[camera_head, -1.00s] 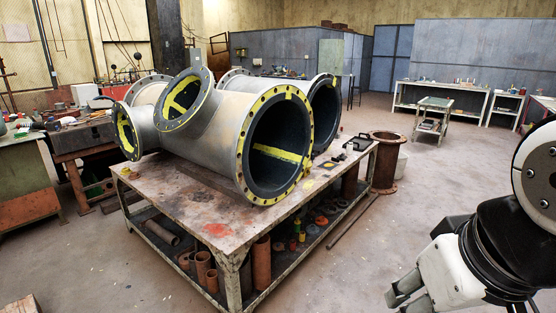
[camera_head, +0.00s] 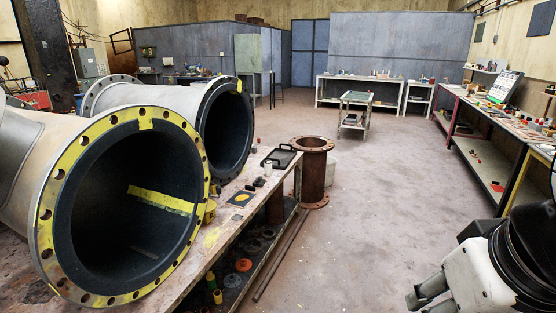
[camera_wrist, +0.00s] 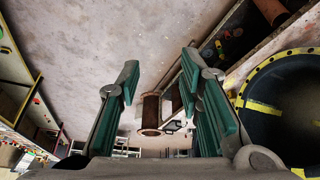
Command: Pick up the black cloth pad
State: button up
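A small flat dark square with a yellow patch (camera_head: 242,198) lies on the table (camera_head: 226,232) to the right of the large pipes, in the head view. It may be the black cloth pad, but it is too small to tell. My gripper (camera_wrist: 160,78) is open and empty in the wrist view, its two green-padded fingers wide apart with floor between them. In the head view my gripper (camera_head: 422,297) is at the lower right, over the floor and well apart from the table. I cannot make out the pad in the wrist view.
Large flanged pipes with dark lining (camera_head: 115,205) fill the left of the table. A black tray (camera_head: 279,158) and small items lie near the table's far end. A rusty flanged pipe (camera_head: 313,170) stands beyond it. A long bench (camera_head: 495,140) runs along the right.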

aim_at(258, 182)
jog(key=i, duration=1.05)
jog(key=i+l+u, duration=0.1)
jog(key=i, duration=0.9)
jog(key=i+l+u, duration=0.2)
jog(key=i, duration=0.2)
jog(key=i+u, duration=0.25)
jog(key=i, duration=0.2)
jog(key=i+l+u, duration=0.2)
jog(key=i+l, duration=0.05)
jog(key=i, duration=0.1)
